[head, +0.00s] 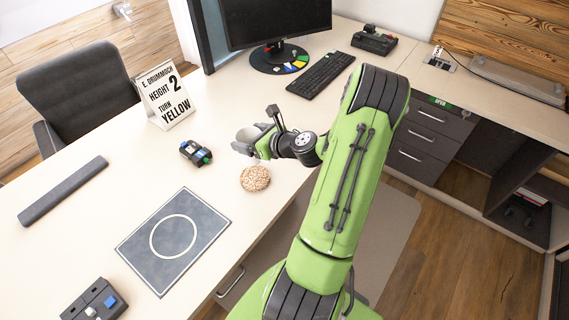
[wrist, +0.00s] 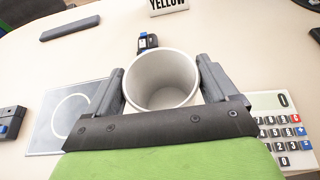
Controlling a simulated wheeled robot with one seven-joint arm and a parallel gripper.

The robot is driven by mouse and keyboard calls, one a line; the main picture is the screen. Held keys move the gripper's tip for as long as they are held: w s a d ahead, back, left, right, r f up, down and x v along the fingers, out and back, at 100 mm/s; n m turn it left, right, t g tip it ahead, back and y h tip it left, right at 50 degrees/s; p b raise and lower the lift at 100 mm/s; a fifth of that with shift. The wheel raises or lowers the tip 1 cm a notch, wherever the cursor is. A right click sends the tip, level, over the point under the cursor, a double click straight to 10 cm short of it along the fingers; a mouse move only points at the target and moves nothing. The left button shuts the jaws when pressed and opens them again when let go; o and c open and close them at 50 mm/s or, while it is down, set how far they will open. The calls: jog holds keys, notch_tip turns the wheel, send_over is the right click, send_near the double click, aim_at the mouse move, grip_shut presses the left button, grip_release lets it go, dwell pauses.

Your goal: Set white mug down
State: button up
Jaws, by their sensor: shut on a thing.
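The white mug (wrist: 160,78) is upright and empty between the two fingers of my gripper (wrist: 162,92) in the wrist view. My gripper is shut on it. In the head view the mug (head: 247,134) shows at the end of my gripper (head: 256,145), above the desk near a round tan coaster (head: 255,178). I cannot tell whether its base touches the desk. A dark mat with a white ring (head: 172,238) lies on the desk to the left; part of it also shows in the wrist view (wrist: 50,140).
A sign (head: 165,95) reading "HEIGHT 2 TURN YELLOW" stands behind. A small dark block with coloured buttons (head: 196,153), a grey bar (head: 63,190) and a button box (head: 95,302) lie on the desk. A calculator (wrist: 285,130) shows at right in the wrist view. The ringed mat is clear.

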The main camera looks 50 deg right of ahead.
aim_at(254, 160)
notch_tip(254, 160, down, 10)
jog(key=b, duration=0.3)
jog(key=shift+r+b, duration=0.15)
jog(key=shift+b, duration=0.15)
jog(key=o, duration=1.1)
jog(key=shift+c, duration=0.2)
